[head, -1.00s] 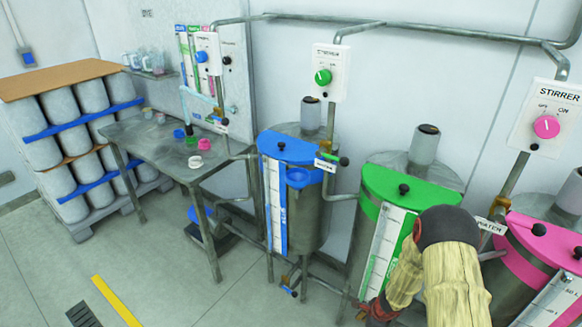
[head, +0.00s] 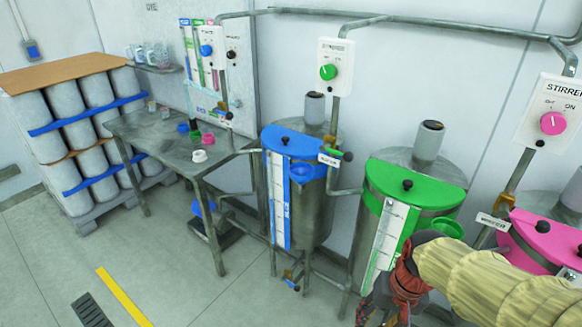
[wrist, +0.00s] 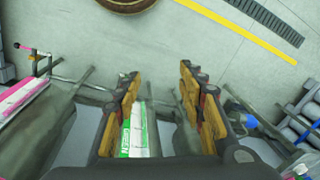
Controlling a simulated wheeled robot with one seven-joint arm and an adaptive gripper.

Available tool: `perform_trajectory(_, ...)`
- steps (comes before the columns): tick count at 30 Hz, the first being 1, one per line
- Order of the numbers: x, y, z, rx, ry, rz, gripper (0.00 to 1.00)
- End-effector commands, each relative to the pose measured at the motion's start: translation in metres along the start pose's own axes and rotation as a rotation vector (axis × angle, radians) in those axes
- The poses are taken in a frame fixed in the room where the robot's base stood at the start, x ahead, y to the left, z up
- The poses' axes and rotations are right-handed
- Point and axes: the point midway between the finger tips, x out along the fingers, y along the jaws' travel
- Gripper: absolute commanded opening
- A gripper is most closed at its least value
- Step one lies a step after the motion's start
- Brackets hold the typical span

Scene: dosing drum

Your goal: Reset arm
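My arm, in a cream sleeve, reaches in from the lower right of the head view, in front of the green-lidded drum (head: 412,185). My gripper (wrist: 160,75) shows in the wrist view with its two yellow-brown fingers spread apart and nothing between the tips. In the head view its fingers are at the bottom edge and partly cut off. The green drum's scale strip also shows in the wrist view (wrist: 133,135), beyond and between the fingers. The lower part of the green drum is hidden behind my arm.
A blue-lidded drum (head: 292,143) stands left of the green one, and a pink-lidded drum (head: 550,240) stands at the right near my arm. A metal table (head: 140,128) with small coloured parts and a rack of grey barrels (head: 88,125) are at left. The floor at front left is clear.

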Motion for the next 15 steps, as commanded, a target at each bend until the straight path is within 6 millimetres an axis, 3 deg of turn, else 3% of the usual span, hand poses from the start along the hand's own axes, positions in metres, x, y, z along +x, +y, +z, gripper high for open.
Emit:
perform_trajectory(1,-0.016,0.003,0.008,-0.041,0.038,0.023,0.4)
perform_trajectory(7,-0.067,0.013,0.03,-0.166,0.197,0.1,0.4)
perform_trajectory(15,-0.123,0.0,0.042,-0.228,0.402,0.085,0.4)
